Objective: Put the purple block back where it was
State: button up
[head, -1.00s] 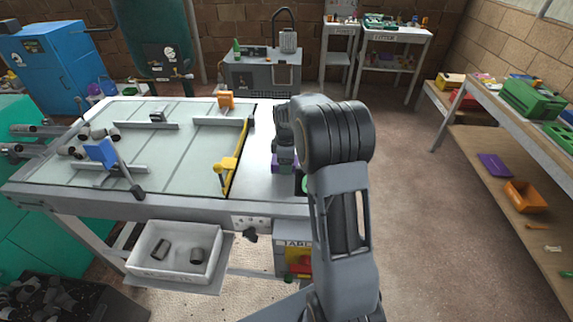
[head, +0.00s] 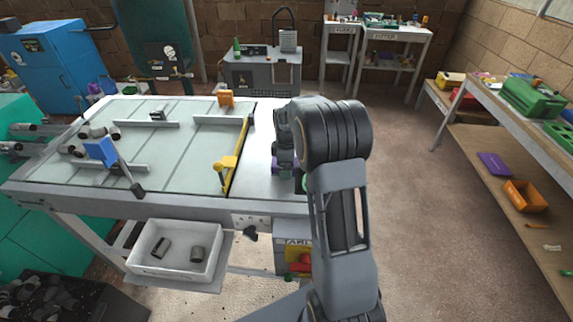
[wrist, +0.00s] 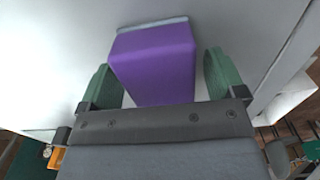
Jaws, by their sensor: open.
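The purple block (wrist: 158,60) stands on the pale table top between the two green fingers of my gripper (wrist: 160,77) in the wrist view. The fingers are open, with a small gap on the left and a narrow gap on the right. A thin pale blue-grey strip lies along the block's far edge. In the head view only a bit of the purple block (head: 276,168) shows at the right end of the table; my arm hides the rest.
Shelves at right hold a purple piece (head: 494,164) and an orange tray (head: 525,196).

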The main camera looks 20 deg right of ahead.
jog(key=shift+r, duration=0.1)
notch_tip(320, 180, up, 12)
jog(key=s+a+m+t, duration=0.2)
jog(key=s+a+m, duration=0.3)
jog(key=s, duration=0.6)
jog(key=s+a+m+t, duration=0.2)
jog(key=s+a+m, duration=0.4)
jog(key=s, duration=0.5)
jog(key=shift+m, duration=0.6)
